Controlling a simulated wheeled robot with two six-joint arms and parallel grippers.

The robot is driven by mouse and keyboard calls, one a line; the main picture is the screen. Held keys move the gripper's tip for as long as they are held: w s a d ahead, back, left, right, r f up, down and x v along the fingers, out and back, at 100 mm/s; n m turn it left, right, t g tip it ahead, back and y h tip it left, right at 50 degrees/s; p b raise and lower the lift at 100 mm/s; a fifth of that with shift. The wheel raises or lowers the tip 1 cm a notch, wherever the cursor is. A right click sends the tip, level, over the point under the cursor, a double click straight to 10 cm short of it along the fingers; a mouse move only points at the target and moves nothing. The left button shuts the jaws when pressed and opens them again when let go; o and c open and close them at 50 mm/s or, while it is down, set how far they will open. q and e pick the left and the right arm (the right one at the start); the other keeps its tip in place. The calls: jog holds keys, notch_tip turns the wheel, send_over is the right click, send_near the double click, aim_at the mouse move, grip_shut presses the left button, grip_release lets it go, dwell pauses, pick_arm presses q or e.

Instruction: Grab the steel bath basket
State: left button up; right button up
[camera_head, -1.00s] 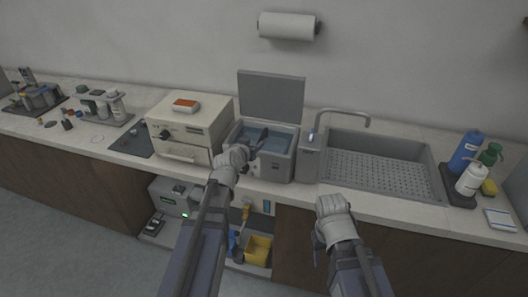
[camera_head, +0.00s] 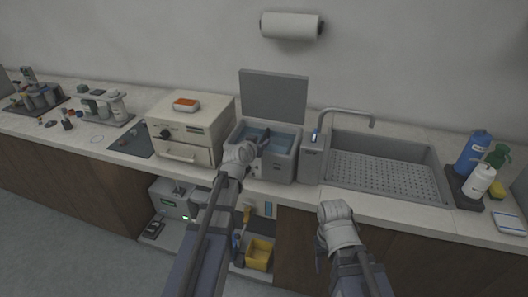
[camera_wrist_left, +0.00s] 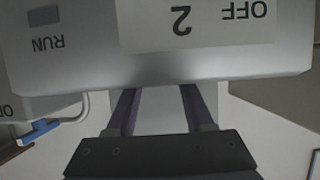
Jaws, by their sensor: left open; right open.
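The grey bath (camera_head: 267,168) stands on the counter with its lid (camera_head: 273,95) raised and blue liquid inside. I cannot make out the steel basket in the liquid; my left arm hides part of the opening. My left gripper (camera_head: 264,137) is open over the bath opening. In the left wrist view its two fingers (camera_wrist_left: 160,108) stand apart, and their tips pass behind the edge of a light panel (camera_wrist_left: 185,55) marked "OFF", "2" and "RUN". Nothing shows between them. My right gripper (camera_head: 337,225) is low in front of the counter, its fingers mostly hidden, away from the bath.
A beige oven-like unit (camera_head: 188,128) stands left of the bath. A tap (camera_head: 345,112) and a sink with a perforated floor (camera_head: 385,175) are to the right, then several bottles (camera_head: 474,155). A yellow bin (camera_head: 259,255) sits below the counter.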

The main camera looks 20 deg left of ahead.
aim_at(262, 140)
pick_arm(q)
jog(key=b+x, duration=0.1)
jog(key=x, duration=0.2)
jog(key=shift+w+f, duration=0.1)
jog(key=shift+w, duration=0.1)
jog(key=shift+s+d, duration=0.1)
jog(key=shift+c, duration=0.6)
grip_shut()
dwell(0.5)
